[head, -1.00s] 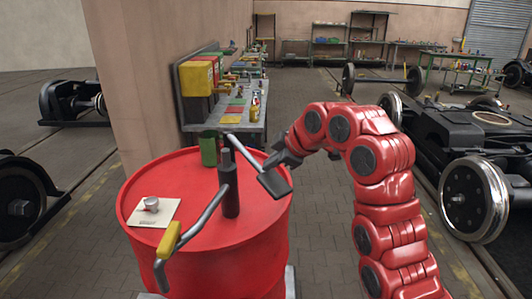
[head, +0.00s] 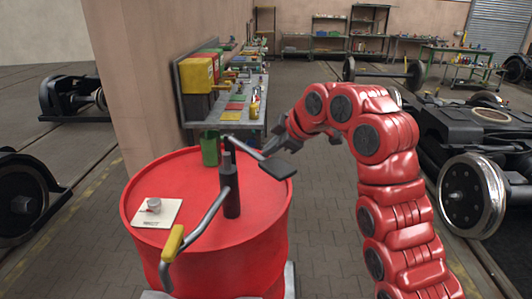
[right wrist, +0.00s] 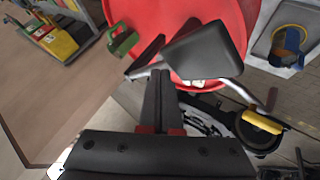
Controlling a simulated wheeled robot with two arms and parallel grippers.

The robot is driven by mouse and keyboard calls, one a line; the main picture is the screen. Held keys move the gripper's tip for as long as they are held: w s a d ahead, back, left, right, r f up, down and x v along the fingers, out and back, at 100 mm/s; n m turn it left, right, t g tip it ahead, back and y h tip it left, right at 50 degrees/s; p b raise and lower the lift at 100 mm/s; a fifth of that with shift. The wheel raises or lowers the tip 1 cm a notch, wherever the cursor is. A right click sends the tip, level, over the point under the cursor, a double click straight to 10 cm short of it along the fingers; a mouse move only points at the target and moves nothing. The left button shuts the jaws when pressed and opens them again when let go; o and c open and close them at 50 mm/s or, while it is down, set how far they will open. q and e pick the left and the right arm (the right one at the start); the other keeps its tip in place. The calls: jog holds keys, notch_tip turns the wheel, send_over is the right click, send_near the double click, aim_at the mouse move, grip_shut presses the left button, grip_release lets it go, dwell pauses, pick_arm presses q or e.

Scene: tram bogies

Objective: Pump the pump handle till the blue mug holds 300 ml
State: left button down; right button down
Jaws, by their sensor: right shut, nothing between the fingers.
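The pump's black post (head: 230,190) stands upright on the red drum (head: 262,235). A grey lever, apparently the pump handle (head: 245,150), runs from the post top to a flat dark pad (head: 278,168), which also shows large in the right wrist view (right wrist: 205,50). A bent grey tube with a yellow sleeve (head: 172,242) reaches over the drum's near left rim. My right gripper (head: 272,148) is shut and empty beside the handle's outer end; I cannot tell if they touch. My left gripper is out of view.
A card with a small metal piece (head: 155,206) lies on the drum's left. A green container (head: 209,148) is at its far edge. A workbench with bins (head: 198,80) stands behind, beside a pillar. Bogies with wheels (head: 470,195) are at right.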

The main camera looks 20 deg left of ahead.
aim_at(270, 159)
jog(key=shift+r+p, duration=0.4)
jog(key=shift+r, duration=0.35)
jog(key=shift+r+p, duration=1.8)
jog(key=shift+r, duration=0.8)
jog(key=shift+f, duration=0.1)
